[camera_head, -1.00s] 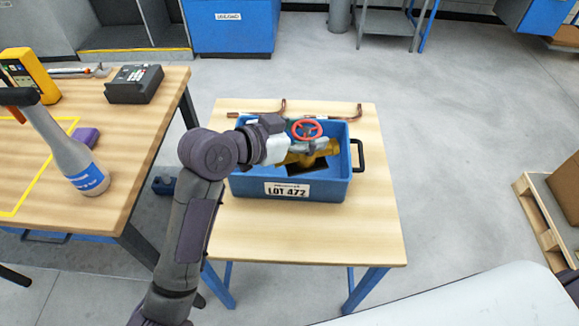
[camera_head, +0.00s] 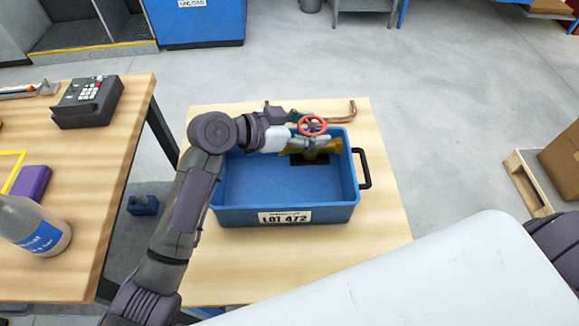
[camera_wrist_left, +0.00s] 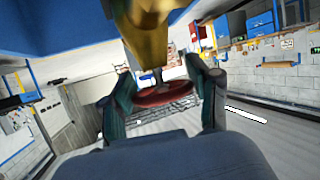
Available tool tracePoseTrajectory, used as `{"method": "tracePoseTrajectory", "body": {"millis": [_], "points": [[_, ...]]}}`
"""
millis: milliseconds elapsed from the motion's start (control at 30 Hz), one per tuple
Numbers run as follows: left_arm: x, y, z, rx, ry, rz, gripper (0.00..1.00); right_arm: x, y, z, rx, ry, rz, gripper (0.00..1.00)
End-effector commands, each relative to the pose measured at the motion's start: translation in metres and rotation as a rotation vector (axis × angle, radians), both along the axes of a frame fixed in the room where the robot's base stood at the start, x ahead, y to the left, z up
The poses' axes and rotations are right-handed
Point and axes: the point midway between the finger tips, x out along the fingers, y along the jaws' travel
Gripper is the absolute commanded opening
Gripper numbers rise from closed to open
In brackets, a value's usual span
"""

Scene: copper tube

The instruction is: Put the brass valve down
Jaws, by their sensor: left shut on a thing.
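The brass valve (camera_head: 328,148) has a yellow-gold body and a red handwheel (camera_head: 312,125). It is at the back right of the blue bin (camera_head: 235,217) labelled LOT 472. My left gripper (camera_head: 300,140) is shut on the valve and reaches over the bin from the left. In the left wrist view, the brass body (camera_wrist_left: 147,35) and red wheel (camera_wrist_left: 165,95) show between the fingers of the left gripper (camera_wrist_left: 165,82). A dark patch lies under the valve; I cannot tell whether the valve touches the bin floor. My right gripper is out of view.
The bin's left and middle floor is bare. A copper tube (camera_head: 335,119) lies behind it on the small wooden table (camera_head: 385,225). A black handle (camera_head: 365,168) sticks out right. The left workbench (camera_head: 115,150) holds a keypad device (camera_head: 88,100) and a bottle (camera_head: 30,228).

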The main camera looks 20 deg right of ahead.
Motion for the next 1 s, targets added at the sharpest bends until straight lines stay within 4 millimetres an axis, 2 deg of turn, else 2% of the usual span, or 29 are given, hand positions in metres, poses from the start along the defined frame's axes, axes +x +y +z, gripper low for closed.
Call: {"method": "tracePoseTrajectory", "body": {"millis": [100, 300, 600, 1000], "points": [[-0.001, -0.001, -0.021, -0.002, 0.005, 0.000, 0.00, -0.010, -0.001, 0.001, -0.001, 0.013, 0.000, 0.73], [-0.001, -0.001, -0.044, -0.005, 0.001, -0.001, 0.00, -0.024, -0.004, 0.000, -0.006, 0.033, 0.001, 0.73], [-0.001, -0.001, -0.078, -0.004, 0.002, 0.001, 0.00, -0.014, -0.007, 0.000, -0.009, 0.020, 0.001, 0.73], [-0.001, -0.001, -0.086, -0.004, -0.003, 0.000, 0.00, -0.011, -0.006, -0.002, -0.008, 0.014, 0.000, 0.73]]}}
